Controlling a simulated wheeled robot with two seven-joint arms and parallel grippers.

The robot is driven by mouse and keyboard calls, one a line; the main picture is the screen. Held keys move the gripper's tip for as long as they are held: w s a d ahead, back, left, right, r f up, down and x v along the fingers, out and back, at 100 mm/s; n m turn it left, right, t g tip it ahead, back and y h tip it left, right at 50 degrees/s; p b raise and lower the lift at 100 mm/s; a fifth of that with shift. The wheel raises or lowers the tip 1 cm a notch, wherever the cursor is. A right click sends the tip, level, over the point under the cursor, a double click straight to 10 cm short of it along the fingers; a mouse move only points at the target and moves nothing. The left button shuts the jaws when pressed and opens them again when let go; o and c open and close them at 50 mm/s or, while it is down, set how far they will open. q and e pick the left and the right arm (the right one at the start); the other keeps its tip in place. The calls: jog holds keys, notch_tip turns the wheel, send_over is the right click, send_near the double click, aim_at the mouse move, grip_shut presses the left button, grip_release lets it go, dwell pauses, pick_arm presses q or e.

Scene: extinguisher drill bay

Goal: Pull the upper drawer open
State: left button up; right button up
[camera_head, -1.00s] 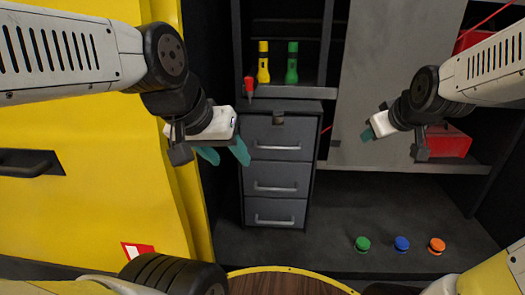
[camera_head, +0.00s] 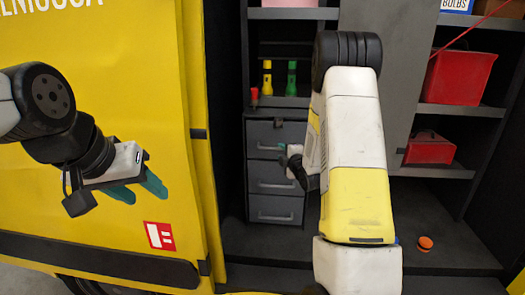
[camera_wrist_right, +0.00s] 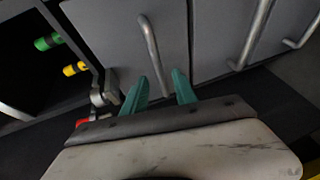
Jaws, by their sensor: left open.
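The dark grey cabinet holds a stack of three drawers with light bar handles. The upper drawer (camera_head: 263,134) looks closed in the head view; its handle (camera_head: 266,148) is partly visible left of my right gripper (camera_head: 284,156). In the right wrist view the upper drawer's handle (camera_wrist_right: 150,45) runs down toward the gap between the teal fingers of my right gripper (camera_wrist_right: 160,77). These fingers are apart; I cannot tell whether they touch the bar. My left gripper (camera_head: 148,194) is open and empty in front of the yellow panel, away from the drawers.
A yellow flashlight (camera_head: 267,78), a green flashlight (camera_head: 291,78) and a small red item (camera_head: 254,97) stand above the drawers. Red boxes (camera_head: 460,77) sit on the right shelves. An orange button (camera_head: 425,243) is on the floor panel. My right arm hides part of the cabinet.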

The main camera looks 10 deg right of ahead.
aim_at(278, 149)
jog(key=x, duration=0.5)
jog(key=shift+w, duration=0.35)
grip_shut()
dwell(1.1)
